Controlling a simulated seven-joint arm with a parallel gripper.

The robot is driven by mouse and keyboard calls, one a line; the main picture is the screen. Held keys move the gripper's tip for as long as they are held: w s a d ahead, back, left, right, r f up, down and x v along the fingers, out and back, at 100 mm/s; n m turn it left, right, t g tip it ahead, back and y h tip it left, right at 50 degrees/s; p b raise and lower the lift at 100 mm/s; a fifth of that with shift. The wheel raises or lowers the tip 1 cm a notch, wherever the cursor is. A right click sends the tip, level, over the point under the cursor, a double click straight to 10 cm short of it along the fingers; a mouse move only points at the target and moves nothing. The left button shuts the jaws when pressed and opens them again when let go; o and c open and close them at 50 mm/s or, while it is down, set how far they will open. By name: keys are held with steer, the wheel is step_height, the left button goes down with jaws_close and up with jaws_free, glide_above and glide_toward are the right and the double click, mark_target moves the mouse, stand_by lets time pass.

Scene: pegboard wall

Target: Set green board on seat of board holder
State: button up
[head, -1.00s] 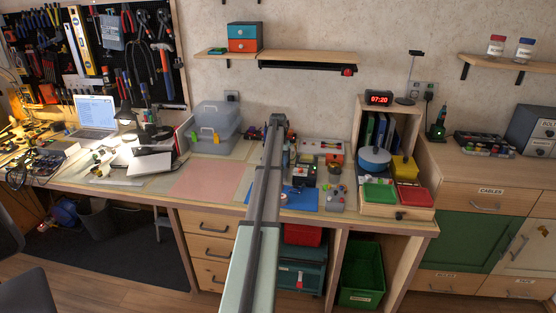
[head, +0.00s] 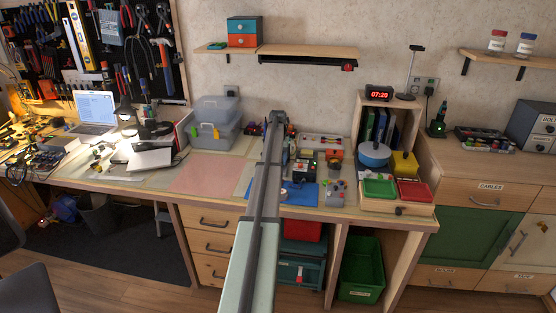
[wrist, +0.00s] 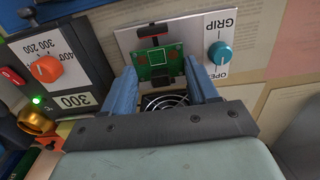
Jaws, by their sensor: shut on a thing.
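In the wrist view my gripper (wrist: 161,68) has two blue fingers and is shut on the green board (wrist: 153,60). The board is a small green circuit board with dark parts and reddish marks, seen between the fingertips. Behind it is the board holder (wrist: 188,32), a pale plate with a red-and-black clamp bar (wrist: 153,31), a teal knob (wrist: 219,53) and the words GRIP and OPEN. The board overlaps the holder in this view; I cannot tell if it touches the seat, which is hidden. In the head view my arm covers the gripper, and I cannot make out the board.
A dark box with an orange knob (wrist: 46,69) and a 300 display stands close on the left, with a brass ring (wrist: 36,120) beside it. A round fan grille (wrist: 165,100) lies beneath the fingers.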

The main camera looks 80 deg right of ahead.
steer(key=shift+f, duration=0.45)
stand_by(0.9)
steer(key=o, duration=1.1)
steer(key=shift+r, duration=0.2)
steer(key=shift+r, duration=2.85)
